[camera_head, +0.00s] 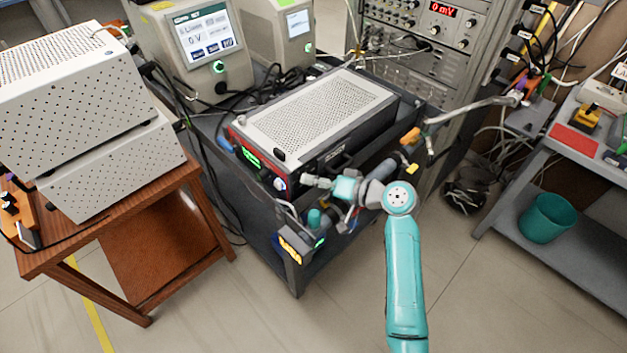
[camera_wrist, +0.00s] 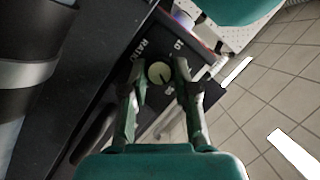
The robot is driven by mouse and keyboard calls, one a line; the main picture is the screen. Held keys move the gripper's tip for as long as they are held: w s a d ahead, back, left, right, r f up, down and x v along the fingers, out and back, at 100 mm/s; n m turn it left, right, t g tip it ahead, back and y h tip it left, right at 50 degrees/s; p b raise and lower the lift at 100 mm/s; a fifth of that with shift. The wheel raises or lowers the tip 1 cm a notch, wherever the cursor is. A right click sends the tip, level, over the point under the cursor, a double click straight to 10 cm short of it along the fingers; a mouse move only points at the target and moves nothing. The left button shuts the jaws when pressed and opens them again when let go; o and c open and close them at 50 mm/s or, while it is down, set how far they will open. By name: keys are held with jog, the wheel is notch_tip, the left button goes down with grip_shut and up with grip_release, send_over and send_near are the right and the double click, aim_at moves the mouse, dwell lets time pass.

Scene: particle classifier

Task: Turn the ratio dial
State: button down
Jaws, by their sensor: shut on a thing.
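The ratio dial (camera_wrist: 159,73) is a small round pale knob with a dark pointer mark, on the dark front panel of the instrument (camera_head: 318,117). White lettering, partly readable as "RATIO", and a "10" mark show beside it in the wrist view. My gripper (camera_wrist: 158,70) has one finger on each side of the dial and is shut on it. In the head view my gripper (camera_head: 306,181) is at the instrument's front face, and its fingers hide the dial there.
The instrument stands on a dark cart (camera_head: 292,270), with tubes and bottles below my gripper. A wooden table (camera_head: 150,255) stands left. Open floor lies in front.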

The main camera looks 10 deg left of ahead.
jog(key=shift+f+m+y, duration=0.1)
jog(key=shift+m+y, duration=0.2)
jog(key=shift+m, duration=0.1)
dwell(0.3)
jog(key=c, duration=0.9)
grip_release()
jog(key=shift+d, duration=0.1)
jog(key=v, duration=1.2)
jog(key=shift+w, duration=0.15)
